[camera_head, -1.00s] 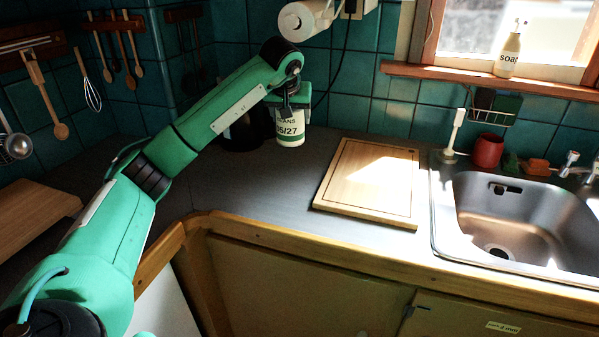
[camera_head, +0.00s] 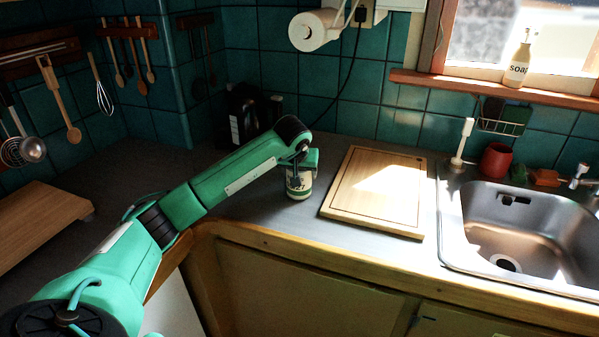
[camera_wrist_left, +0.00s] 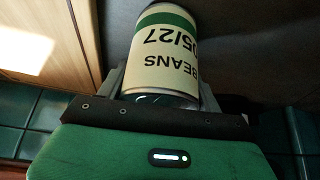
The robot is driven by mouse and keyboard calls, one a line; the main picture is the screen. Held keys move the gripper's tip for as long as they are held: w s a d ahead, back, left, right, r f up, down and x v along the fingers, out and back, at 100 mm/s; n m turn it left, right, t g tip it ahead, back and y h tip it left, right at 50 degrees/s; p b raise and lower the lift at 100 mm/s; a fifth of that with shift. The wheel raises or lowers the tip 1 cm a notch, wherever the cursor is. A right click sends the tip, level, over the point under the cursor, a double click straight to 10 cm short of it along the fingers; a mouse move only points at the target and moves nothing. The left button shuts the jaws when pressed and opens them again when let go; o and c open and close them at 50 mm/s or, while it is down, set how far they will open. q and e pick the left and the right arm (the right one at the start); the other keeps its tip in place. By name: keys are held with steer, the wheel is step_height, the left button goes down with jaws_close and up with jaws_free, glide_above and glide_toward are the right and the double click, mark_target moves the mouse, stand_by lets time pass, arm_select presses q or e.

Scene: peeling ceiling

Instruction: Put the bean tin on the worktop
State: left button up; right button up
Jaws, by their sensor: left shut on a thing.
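The bean tin (camera_head: 299,189) is a small cream tin with a green band and dark lettering. It is upright over the grey worktop (camera_head: 262,208), just left of the cutting board. I cannot tell whether its base touches the surface. My left gripper (camera_head: 300,168) is shut on it and hides its upper part. In the left wrist view the tin (camera_wrist_left: 165,48) sits between the two fingers, its label reading BEANS and 05/27 upside down. My right gripper is not in view.
A wooden cutting board (camera_head: 378,190) lies right of the tin, with the steel sink (camera_head: 520,225) beyond it. Dark items (camera_head: 245,112) stand at the back by the tiled wall. A wooden board (camera_head: 35,222) lies at the left. The worktop's front edge is near.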

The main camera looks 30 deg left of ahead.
arm_select(q)
steer(key=shift+f, duration=0.25)
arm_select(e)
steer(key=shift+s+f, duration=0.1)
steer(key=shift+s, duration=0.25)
arm_select(q)
steer(key=shift+f, duration=0.15)
steer(key=o, duration=1.1)
steer(key=shift+o, duration=0.6)
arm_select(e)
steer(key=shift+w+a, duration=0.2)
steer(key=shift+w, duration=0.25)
